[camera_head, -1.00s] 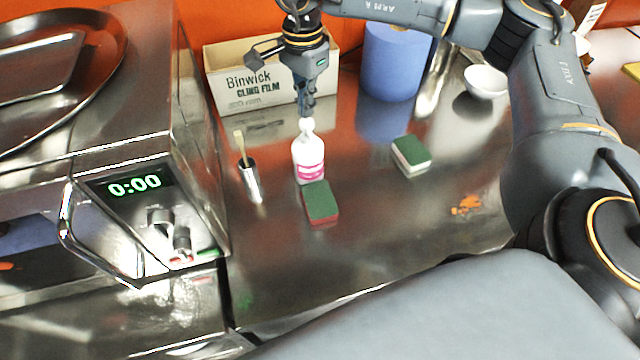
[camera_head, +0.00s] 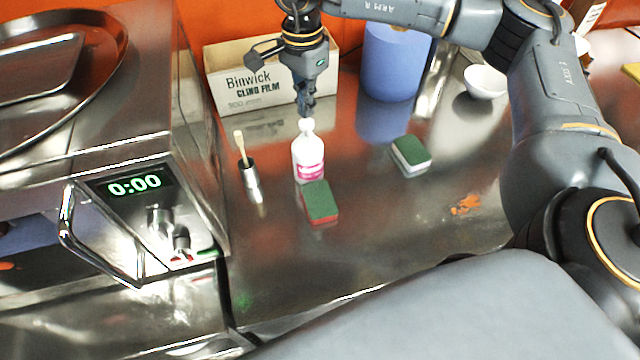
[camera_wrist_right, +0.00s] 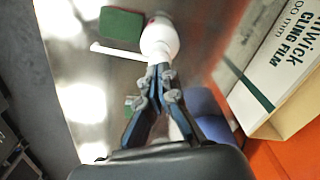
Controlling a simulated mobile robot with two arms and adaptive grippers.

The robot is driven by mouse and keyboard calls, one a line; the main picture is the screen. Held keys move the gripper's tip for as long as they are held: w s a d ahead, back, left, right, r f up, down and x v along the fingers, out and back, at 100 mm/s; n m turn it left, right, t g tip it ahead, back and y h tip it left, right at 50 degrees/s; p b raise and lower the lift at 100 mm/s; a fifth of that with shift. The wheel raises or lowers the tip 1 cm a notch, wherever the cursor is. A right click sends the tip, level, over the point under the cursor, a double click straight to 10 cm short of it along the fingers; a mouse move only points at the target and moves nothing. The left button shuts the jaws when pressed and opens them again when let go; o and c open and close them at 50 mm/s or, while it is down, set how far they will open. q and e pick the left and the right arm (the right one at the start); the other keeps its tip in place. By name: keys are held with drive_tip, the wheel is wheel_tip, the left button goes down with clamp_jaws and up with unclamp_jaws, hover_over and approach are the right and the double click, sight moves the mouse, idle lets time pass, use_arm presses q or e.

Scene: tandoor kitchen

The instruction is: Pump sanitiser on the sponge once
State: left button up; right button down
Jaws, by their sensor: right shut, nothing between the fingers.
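A white sanitiser bottle with a pink label (camera_head: 308,160) stands upright on the steel counter. A sponge with a green top and red underside (camera_head: 320,203) lies just in front of it, close to its base. My right gripper (camera_head: 305,112) is shut and empty, pointing down at the pump head. In the right wrist view its fingertips (camera_wrist_right: 160,72) are close to the white pump top (camera_wrist_right: 160,38); I cannot tell whether they touch. The green sponge face (camera_wrist_right: 121,25) shows there beside the bottle. My left gripper is not in view.
A cling film box (camera_head: 250,88) and a blue roll (camera_head: 392,65) stand behind. A green and white sponge (camera_head: 411,156) lies to the right, a metal pot with a brush (camera_head: 250,175) to the left. An oven (camera_head: 150,200) borders the left; the front counter is mostly clear.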

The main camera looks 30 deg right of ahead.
sight(307, 121)
drive_tip(key=shift+f, duration=0.1)
idle(0.3)
drive_tip(key=shift+s+f+b, duration=0.1)
drive_tip(key=shift+f+b, duration=1.4)
drive_tip(key=shift+f, duration=0.15)
drive_tip(key=shift+r, duration=0.2)
drive_tip(key=shift+r+p, duration=0.85)
drive_tip(key=shift+r, duration=0.65)
wheel_tip(307, 121, up, 6)
drive_tip(key=p, duration=0.3)
